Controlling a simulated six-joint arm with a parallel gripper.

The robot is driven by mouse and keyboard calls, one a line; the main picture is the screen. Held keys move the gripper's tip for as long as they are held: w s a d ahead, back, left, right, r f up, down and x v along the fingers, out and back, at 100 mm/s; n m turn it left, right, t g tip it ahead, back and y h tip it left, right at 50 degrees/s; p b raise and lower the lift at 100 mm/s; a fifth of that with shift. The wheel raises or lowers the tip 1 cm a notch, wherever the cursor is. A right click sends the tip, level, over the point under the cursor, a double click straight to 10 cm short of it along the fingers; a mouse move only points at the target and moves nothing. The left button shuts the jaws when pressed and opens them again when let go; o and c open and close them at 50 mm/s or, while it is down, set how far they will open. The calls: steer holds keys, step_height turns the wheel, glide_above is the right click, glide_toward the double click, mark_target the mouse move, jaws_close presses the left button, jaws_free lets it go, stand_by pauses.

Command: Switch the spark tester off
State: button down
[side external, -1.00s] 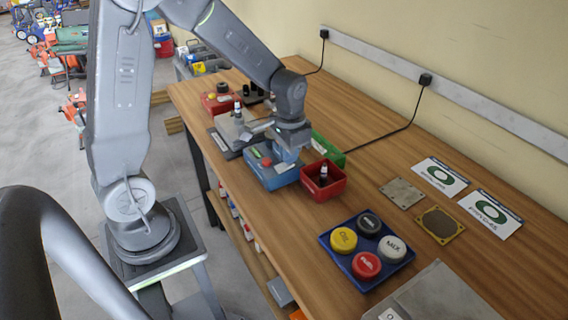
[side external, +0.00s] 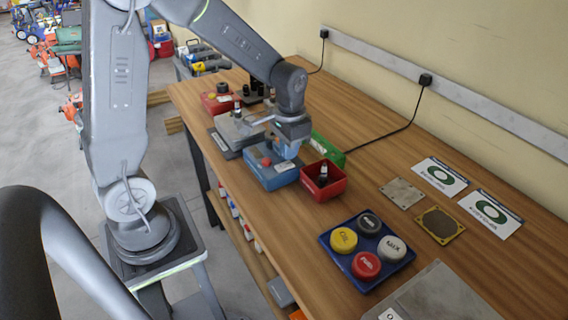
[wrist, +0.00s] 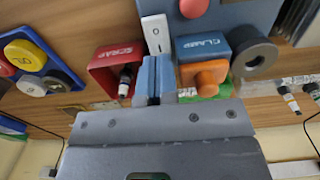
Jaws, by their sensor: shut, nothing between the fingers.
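The spark tester appears to be the blue box (side external: 272,178) on the bench, with a red button (side external: 266,161) on top. In the wrist view the blue box (wrist: 240,14) carries the red button (wrist: 194,6), a white rocker switch (wrist: 156,34) marked I and O, a CLAMP label and an orange knob (wrist: 206,76). My gripper (side external: 283,154) is shut and empty over the box. In the wrist view its blue fingertips (wrist: 153,66) are just below the rocker's O end. I cannot tell whether they touch it, or which way the rocker is tipped.
A red SCRAP bin (side external: 322,190) holding a spark plug stands close to the right of the box, with a green bin (side external: 328,148) behind. A grey plate (side external: 236,132) lies to the left. A blue tray (side external: 345,268) of round caps sits nearer the camera.

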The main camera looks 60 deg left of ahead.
steer(key=shift+r, duration=2.35)
steer(key=shift+r, duration=0.1)
steer(key=s+d+r+t, duration=0.2)
steer(key=s+d+r, duration=0.1)
steer(key=s, duration=0.4)
steer(key=s+d+r+t, duration=0.3)
steer(key=s+d+r, duration=0.1)
steer(key=s+r, duration=0.2)
steer(key=shift+s+r+t, duration=0.15)
steer(key=shift+s+t, duration=0.15)
steer(key=shift+s, duration=0.4)
steer(key=g, duration=0.2)
glide_above(289, 163)
steer(key=s, duration=0.3)
step_height(289, 163, down, 2)
